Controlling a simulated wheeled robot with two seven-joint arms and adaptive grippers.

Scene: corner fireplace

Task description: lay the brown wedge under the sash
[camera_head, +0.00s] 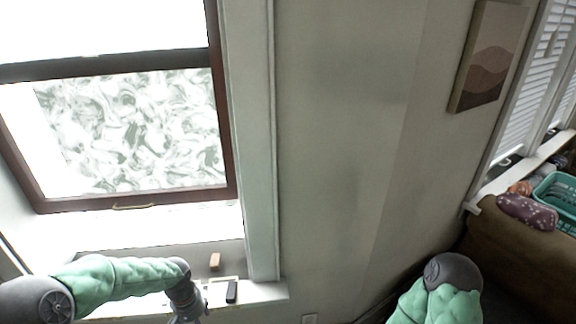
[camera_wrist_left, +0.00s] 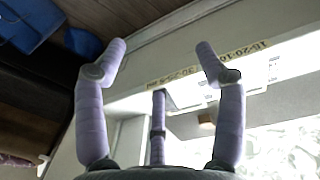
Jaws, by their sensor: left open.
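The small brown wedge (camera_head: 215,261) stands on the window sill (camera_head: 262,291), below the right part of the sash. A brown block that looks like it also shows in the left wrist view (camera_wrist_left: 207,121). The dark brown sash (camera_head: 135,203) is raised, with a clear gap between its bottom rail and the sill. My left gripper (camera_head: 188,314) is partly in view at the bottom edge, just left of and nearer than the wedge. In the left wrist view my left gripper (camera_wrist_left: 163,54) has its fingers spread and empty, apart from the block. My right gripper is out of view.
A brass handle (camera_head: 134,206) is on the sash's bottom rail. The white window casing (camera_head: 257,150) rises at right. A sofa (camera_head: 505,252) and a teal basket (camera_head: 558,190) are far right.

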